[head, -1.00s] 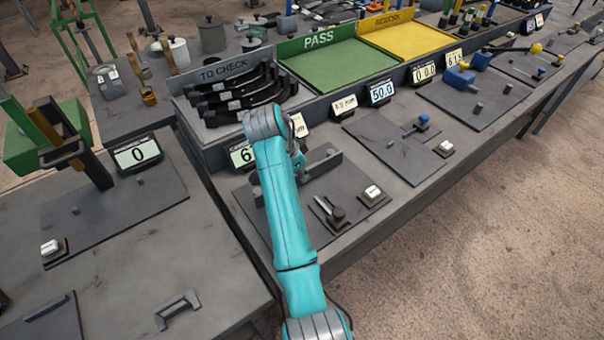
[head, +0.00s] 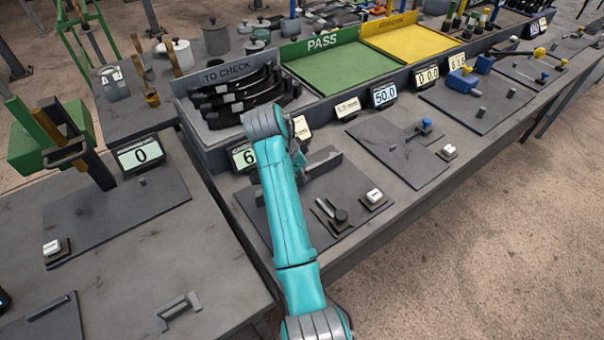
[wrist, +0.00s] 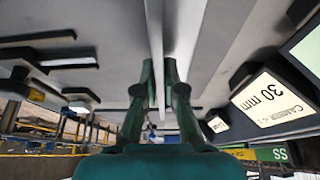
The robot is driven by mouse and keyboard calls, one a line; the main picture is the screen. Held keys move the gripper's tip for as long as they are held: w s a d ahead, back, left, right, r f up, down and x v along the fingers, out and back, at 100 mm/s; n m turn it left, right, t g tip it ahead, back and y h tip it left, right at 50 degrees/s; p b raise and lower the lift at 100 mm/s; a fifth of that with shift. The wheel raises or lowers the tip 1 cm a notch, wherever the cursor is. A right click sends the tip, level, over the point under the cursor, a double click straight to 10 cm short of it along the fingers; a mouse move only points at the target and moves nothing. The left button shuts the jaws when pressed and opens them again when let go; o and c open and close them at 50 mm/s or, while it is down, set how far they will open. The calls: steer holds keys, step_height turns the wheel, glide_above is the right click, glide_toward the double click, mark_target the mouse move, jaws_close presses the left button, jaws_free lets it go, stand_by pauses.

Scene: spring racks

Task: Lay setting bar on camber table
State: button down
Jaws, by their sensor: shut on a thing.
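The setting bar (head: 325,162) is a straight grey bar over the dark plate of the camber table (head: 262,216). It also runs as a thin upright strip (wrist: 156,30) between my fingers in the wrist view. My gripper (wrist: 158,72) is shut on the bar, with one dark green finger on each side. In the head view my teal arm hides most of the gripper and the bar's near end. I cannot tell whether the bar touches the plate. A display beside the table, partly hidden, starts with 6. A card (wrist: 268,100) reads 30 mm.
A small switch block (head: 374,197) and a dark lever fitting (head: 332,212) stand at the table's front. The TO CHECK rack (head: 190,82) with curved dark springs is behind. The green PASS tray (head: 345,70) lies behind right. Another plate (head: 385,150) stands to the right.

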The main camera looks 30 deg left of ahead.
stand_by(0.5)
steer(key=c, duration=0.7)
jaws_free()
steer(key=shift+f, duration=0.2)
steer(key=shift+r, duration=4.05)
